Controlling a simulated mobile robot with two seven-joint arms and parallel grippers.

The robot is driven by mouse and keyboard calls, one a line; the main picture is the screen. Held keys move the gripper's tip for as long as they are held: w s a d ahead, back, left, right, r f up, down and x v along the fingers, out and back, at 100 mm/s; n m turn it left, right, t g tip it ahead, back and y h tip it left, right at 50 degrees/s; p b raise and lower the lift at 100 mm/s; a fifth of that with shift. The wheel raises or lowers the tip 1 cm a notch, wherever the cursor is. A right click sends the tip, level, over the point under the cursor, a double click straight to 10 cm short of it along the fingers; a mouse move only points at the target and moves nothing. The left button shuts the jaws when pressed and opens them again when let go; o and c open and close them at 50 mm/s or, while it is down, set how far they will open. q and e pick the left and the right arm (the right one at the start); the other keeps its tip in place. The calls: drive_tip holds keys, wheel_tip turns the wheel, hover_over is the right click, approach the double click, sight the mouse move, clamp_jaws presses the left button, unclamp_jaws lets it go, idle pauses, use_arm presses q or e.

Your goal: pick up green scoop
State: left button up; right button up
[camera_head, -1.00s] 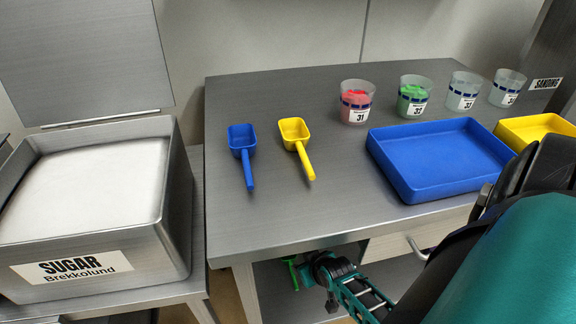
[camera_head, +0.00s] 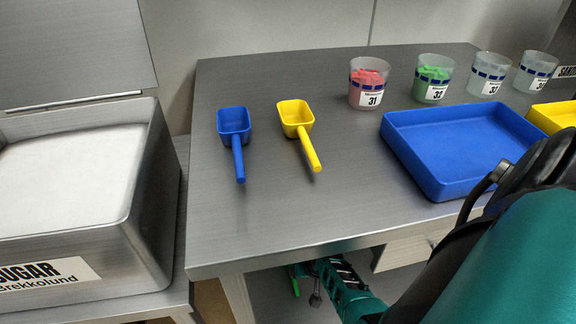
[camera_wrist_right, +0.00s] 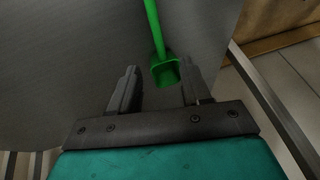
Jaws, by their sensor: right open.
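The green scoop (camera_wrist_right: 164,68) lies on a grey surface in the right wrist view. Its cup is nearer my gripper and its handle points away. My right gripper (camera_wrist_right: 160,78) is open, with the scoop's cup showing between its fingertips; I cannot tell whether they touch. In the head view only a small green piece of the scoop (camera_head: 294,281) shows under the table edge, beside my right arm. The rest is hidden by the tabletop and my arm. My left gripper is not in view.
A blue scoop (camera_head: 236,138) and a yellow scoop (camera_head: 301,128) lie on the grey tabletop (camera_head: 270,220) above. A blue tray (camera_head: 462,150) and several cups, including one with red pieces (camera_head: 367,82), stand there. The sugar bin (camera_head: 140,210) is at left. The tabletop overhangs my right arm.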

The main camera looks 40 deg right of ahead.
drive_tip(key=shift+b+x, duration=2.1)
drive_tip(key=shift+x, duration=0.2)
drive_tip(key=b+x, duration=0.3)
drive_tip(key=shift+s, duration=0.15)
drive_tip(key=shift+b+x, duration=0.85)
drive_tip(key=shift+b, duration=0.25)
drive_tip(key=shift+r, duration=0.1)
clamp_jaws()
